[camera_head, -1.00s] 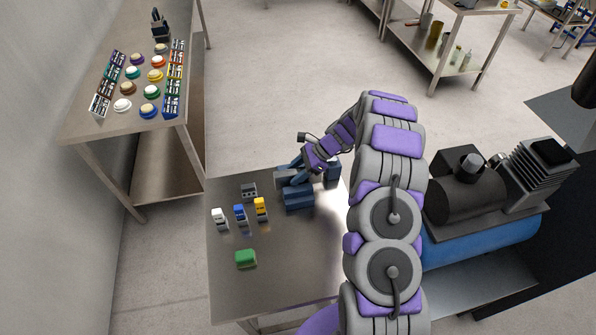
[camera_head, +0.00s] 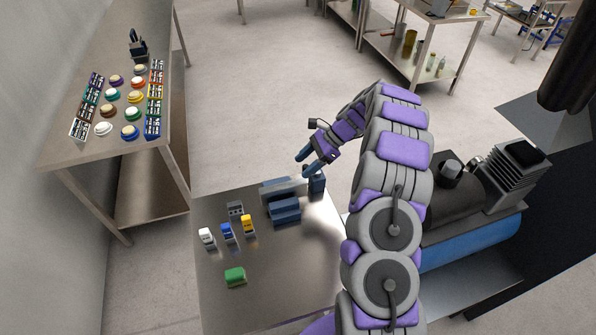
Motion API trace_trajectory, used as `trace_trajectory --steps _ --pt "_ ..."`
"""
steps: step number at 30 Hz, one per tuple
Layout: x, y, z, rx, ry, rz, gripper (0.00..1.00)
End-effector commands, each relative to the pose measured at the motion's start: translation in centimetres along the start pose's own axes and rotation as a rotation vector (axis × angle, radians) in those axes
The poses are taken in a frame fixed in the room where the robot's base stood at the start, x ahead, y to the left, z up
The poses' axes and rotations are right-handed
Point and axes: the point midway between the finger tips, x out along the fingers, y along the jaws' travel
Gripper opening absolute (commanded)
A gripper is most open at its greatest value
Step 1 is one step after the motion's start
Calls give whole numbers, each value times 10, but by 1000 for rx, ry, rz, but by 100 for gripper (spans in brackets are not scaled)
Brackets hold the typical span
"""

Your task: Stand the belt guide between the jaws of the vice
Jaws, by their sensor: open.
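The blue-grey vice (camera_head: 285,212) stands on the steel table at its far right part. Its parts lie close together, and I cannot tell whether anything stands between its jaws. I cannot make out for sure which piece is the belt guide. A small grey piece with dark openings (camera_head: 236,208) sits on the table to the left of the vice.
White (camera_head: 207,237), blue (camera_head: 227,231) and yellow (camera_head: 248,225) small pieces stand left of the vice. A green block (camera_head: 235,276) lies nearer. A compressor with a blue tank (camera_head: 470,238) is at right. A side table (camera_head: 115,165) holds coloured buttons. The near tabletop is clear.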

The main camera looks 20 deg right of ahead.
Motion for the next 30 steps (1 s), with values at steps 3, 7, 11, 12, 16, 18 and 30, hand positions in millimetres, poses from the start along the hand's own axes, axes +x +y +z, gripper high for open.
trace_trajectory --steps 3,7,11,12,16,18,30 --pt "-3 0 1 0 1 1 62" --pt "-4 3 8 -17 5 7 62" --pt "-8 13 31 -82 18 30 62" --pt "-9 18 41 -111 24 41 62" --pt "-14 39 75 -222 51 82 62" --pt "-17 52 93 -283 67 103 62" --pt "-27 139 168 -615 167 245 62"
